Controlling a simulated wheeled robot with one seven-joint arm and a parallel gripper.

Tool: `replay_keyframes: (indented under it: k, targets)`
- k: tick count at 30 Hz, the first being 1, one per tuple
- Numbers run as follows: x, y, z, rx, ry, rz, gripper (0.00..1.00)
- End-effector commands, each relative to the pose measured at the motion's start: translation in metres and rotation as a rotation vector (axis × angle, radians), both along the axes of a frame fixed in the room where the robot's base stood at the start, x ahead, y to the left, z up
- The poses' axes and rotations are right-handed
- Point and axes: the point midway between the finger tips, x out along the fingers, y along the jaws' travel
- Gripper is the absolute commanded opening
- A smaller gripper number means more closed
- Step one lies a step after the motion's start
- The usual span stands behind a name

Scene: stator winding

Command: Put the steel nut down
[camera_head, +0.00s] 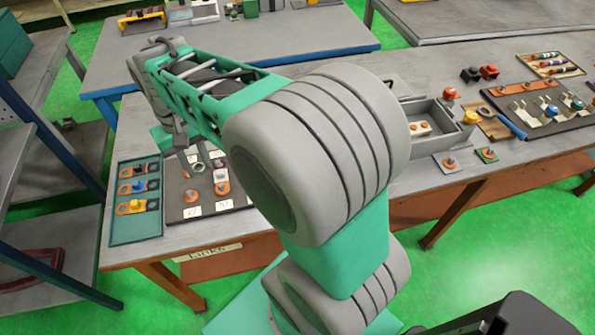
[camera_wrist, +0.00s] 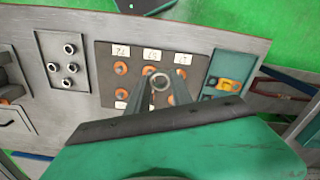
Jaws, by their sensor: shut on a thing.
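The steel nut (camera_wrist: 161,81) is a small grey ring between my fingertips in the wrist view. My gripper (camera_wrist: 156,92) is shut on it, and the nut appears over the dark board (camera_wrist: 106,82), which carries orange rings and white labels. How high the nut is above the board I cannot tell. In the head view my gripper (camera_head: 181,140) points down at the back edge of the same dark board (camera_head: 179,205).
A teal tray (camera_head: 113,231) with orange, blue and yellow parts lies left of the board. In the wrist view a pale plate (camera_wrist: 79,60) with several steel nuts lies left of the board. A grey bin (camera_head: 464,141) stands to the right on the table.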

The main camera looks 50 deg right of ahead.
Motion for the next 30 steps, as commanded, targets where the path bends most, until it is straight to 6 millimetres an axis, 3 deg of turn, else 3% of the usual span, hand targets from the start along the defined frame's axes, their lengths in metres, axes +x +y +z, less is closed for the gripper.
replay_keyframes:
  k: [5, 10, 15, 18, 23, 26, 30]
  targets:
    - [-0.037, -0.061, -0.014, 0.000, -0.003, -0.455, 0.00]
    - [-0.093, -0.116, -0.029, -0.001, -0.006, -1.015, 0.00]
    - [-0.153, -0.150, -0.046, -0.001, -0.004, -1.562, 0.00]
    - [-0.177, -0.159, -0.053, -0.002, -0.003, -1.781, 0.00]
    - [-0.192, -0.168, -0.057, -0.002, 0.000, -1.935, 0.00]
    - [-0.188, -0.186, -0.065, -0.003, 0.007, -1.943, 0.00]
    - [-0.177, -0.225, -0.082, -0.002, 0.009, -1.942, 0.00]
